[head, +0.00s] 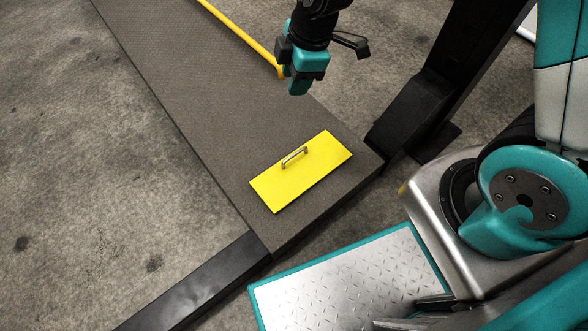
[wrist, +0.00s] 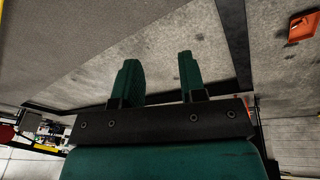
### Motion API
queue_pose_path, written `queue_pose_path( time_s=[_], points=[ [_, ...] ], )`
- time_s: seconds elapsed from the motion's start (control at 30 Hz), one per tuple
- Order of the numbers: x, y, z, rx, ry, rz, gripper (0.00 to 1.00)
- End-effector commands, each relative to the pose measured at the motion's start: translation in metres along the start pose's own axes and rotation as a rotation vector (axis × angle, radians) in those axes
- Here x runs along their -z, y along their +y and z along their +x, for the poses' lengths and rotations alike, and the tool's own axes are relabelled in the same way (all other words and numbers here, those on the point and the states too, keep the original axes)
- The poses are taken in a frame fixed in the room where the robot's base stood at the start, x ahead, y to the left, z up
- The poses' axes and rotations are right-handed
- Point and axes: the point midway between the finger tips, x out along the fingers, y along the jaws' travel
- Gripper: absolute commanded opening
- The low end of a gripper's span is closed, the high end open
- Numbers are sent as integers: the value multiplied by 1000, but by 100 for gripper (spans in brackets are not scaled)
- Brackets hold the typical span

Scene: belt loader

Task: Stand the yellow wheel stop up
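The yellow wheel stop (head: 318,172) is a flat plate with a small metal handle (head: 294,157) on its upper face. It lies flat near the end of the dark belt in the head view. My gripper (head: 298,88) is in the air above and beyond the plate, apart from it. In the wrist view my gripper (wrist: 165,80) has its two green fingers spread, with nothing between them. The wheel stop does not show in the wrist view.
A yellow rail (head: 240,36) runs along the belt (head: 170,60) near my gripper. A dark post (head: 420,110) stands right of the belt end. An orange object (wrist: 303,27) shows at the wrist view's upper right. Concrete floor (head: 80,180) left of the belt is clear.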

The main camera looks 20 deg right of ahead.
Motion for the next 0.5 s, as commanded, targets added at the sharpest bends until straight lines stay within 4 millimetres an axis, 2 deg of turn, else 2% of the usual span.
queue_pose_path(
  time_s=[0.03, 0.1, 0.2, 0.33, 0.5],
  points=[
    [-15, -1, 58, -1, -20, -57, 38],
    [-29, 2, 100, -12, -46, -147, 38],
    [-45, 5, 148, -22, -78, -259, 38],
    [-60, 6, 188, -28, -109, -362, 38],
    [-67, 8, 208, -32, -126, -420, 38]
  ],
)
